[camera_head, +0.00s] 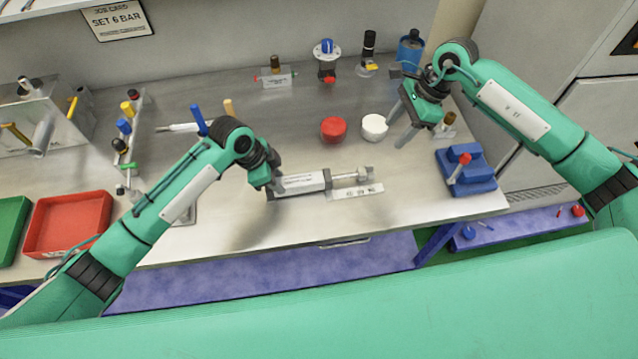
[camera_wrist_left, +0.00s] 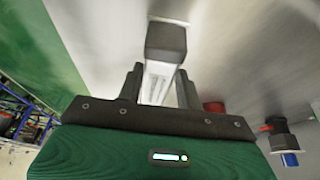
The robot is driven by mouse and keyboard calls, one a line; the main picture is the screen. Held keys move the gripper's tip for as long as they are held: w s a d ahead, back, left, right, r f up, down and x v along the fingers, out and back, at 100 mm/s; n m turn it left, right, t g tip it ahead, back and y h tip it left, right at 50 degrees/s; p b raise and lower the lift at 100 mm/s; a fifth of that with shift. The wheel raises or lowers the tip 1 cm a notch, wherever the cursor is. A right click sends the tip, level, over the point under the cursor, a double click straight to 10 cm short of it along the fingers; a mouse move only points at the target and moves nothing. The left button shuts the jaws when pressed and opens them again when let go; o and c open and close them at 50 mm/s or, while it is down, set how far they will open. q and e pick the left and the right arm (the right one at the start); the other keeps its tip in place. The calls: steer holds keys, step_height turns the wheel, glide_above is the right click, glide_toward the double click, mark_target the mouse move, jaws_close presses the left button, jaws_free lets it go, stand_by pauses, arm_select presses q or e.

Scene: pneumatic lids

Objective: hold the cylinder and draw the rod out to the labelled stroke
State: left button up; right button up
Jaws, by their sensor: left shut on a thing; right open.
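The cylinder (camera_head: 305,182) lies on the steel bench, a pale barrel with dark end caps. Its rod end (camera_head: 367,173) points right and shows a short metal fitting. A label strip (camera_head: 357,191) with markings too small to read lies just in front of the rod. My left gripper (camera_head: 277,186) is shut on the left part of the cylinder. In the left wrist view the cylinder (camera_wrist_left: 160,80) runs between the two fingers (camera_wrist_left: 158,86), its dark cap beyond them. My right gripper (camera_head: 402,119) is open and empty, above the bench behind and right of the rod end.
A red lid (camera_head: 333,129) and a white lid (camera_head: 374,127) stand behind the cylinder. A blue block (camera_head: 466,172) with a red-topped part sits at right. A red tray (camera_head: 68,224) and a green tray (camera_head: 12,228) are at left. Valves and gauges line the back.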

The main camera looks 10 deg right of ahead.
arm_select(q)
steer(key=o, duration=1)
arm_select(e)
steer(key=shift+v, duration=1.1)
